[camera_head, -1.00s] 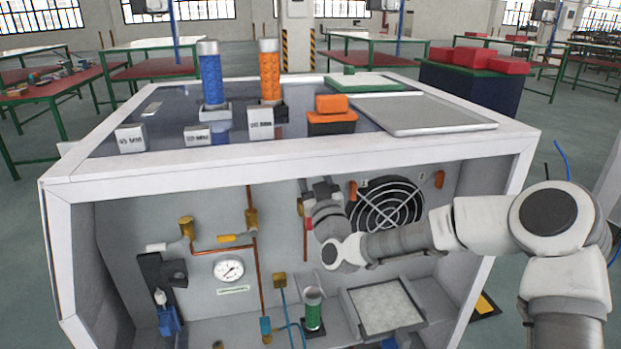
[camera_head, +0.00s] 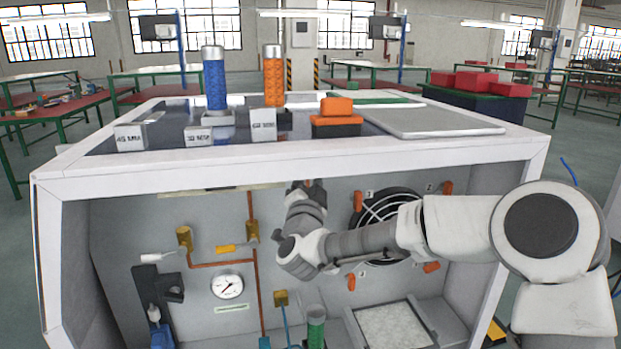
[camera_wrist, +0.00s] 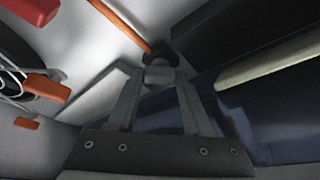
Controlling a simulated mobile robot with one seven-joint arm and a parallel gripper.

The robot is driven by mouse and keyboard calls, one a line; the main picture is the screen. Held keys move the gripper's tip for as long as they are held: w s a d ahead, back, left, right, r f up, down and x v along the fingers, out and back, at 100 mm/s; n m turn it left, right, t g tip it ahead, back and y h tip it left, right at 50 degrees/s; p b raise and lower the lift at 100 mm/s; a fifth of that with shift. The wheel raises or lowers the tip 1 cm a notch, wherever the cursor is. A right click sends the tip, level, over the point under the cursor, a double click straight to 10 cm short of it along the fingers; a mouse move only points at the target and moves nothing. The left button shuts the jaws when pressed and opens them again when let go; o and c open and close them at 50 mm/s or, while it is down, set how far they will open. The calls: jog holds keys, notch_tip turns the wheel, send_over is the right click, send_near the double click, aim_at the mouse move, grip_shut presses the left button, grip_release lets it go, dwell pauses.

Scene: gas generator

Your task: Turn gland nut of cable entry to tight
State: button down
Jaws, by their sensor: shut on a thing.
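In the wrist view, my gripper (camera_wrist: 160,78) is shut, its two fingers converging on a small dark fitting, which appears to be the gland nut (camera_wrist: 160,52). An orange-brown cable or rod (camera_wrist: 120,24) runs from the nut toward the upper left. The fingers hide part of the nut, and its thread and tightness cannot be seen. In the head view, my gripper (camera_head: 297,187) is high inside the open cabinet, just under its top front edge. My own wrist hides most of the fingers, and the nut cannot be made out there.
A round fan grille (camera_head: 375,212) with orange tabs is right of my wrist. Left are copper pipes (camera_head: 222,264), brass valves (camera_head: 184,238) and a gauge (camera_head: 228,286). The cabinet's white top frame (camera_head: 290,161) is close above my gripper. A pale tray (camera_head: 393,332) lies below.

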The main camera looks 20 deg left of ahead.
jog(key=shift+r+m+h, duration=0.15)
jog(key=shift+m+h, duration=0.45)
jog(key=shift+m, duration=1)
jog(key=shift+m+g, duration=0.3)
jog(key=shift+c, duration=1.6)
grip_release()
jog(key=shift+s, duration=0.2)
jog(key=p+v, duration=0.1)
jog(key=v, duration=1.6)
